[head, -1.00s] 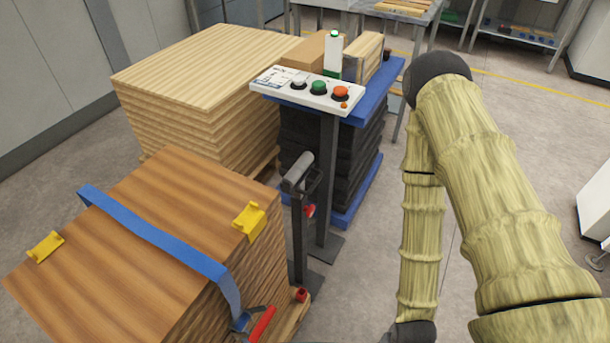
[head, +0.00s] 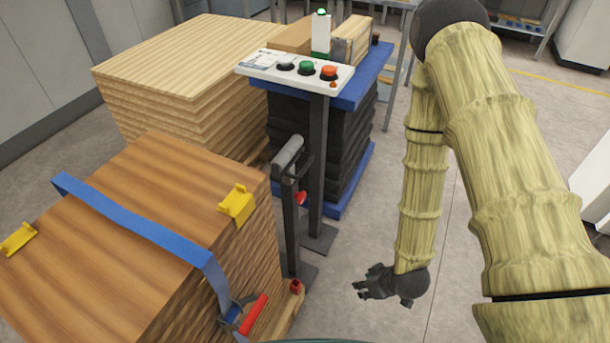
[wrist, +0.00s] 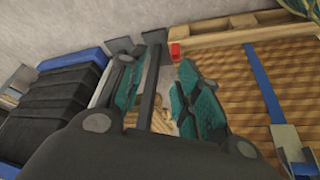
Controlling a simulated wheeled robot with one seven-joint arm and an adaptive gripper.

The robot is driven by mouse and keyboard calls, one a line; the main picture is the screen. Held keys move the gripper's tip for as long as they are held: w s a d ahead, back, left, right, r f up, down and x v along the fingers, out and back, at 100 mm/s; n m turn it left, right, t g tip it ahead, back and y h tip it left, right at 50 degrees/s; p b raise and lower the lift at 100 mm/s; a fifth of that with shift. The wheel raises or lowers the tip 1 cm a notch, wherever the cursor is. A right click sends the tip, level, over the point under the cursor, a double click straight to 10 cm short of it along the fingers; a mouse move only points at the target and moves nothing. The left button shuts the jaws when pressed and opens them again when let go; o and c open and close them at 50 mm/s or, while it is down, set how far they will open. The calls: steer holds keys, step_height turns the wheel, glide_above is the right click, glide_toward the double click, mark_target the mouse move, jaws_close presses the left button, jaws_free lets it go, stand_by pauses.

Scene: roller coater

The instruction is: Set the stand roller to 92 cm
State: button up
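The stand roller (head: 288,151) is a grey cylinder on top of a dark upright post (head: 290,225) in the head view. A red knob (head: 301,198) sits on the right side of its post. No height scale is readable. My gripper (head: 362,284) is low over the floor, right of the stand and apart from it, with its fingers towards the left. In the wrist view its two teal-padded fingers (wrist: 158,68) are spread apart with nothing held. Dark upright bars (wrist: 152,85) show between and behind them; I cannot tell which belongs to the stand.
A strapped stack of brown boards (head: 110,200) stands close left of the stand. A control panel (head: 295,70) on a post is just behind, before a blue table (head: 366,95) with black bellows. A pale board stack (head: 180,70) is at back left. Floor (head: 370,235) right of the stand is clear.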

steer(key=w+a+r+n+t+y+b, duration=0.25)
steer(key=w+n+b, duration=0.3)
steer(key=w, duration=0.65)
steer(key=n+t+y+b, duration=0.1)
steer(key=n+y+b, duration=0.95)
steer(key=n, duration=0.85)
glide_toward(306, 164)
steer(key=shift+h, duration=0.9)
steer(key=b+x, duration=0.1)
steer(key=x, duration=0.5)
steer(key=b+x, duration=0.1)
steer(key=x, duration=0.3)
steer(key=shift+s+a+r+b, duration=0.2)
steer(key=shift+s+r+b, duration=0.1)
jaws_close()
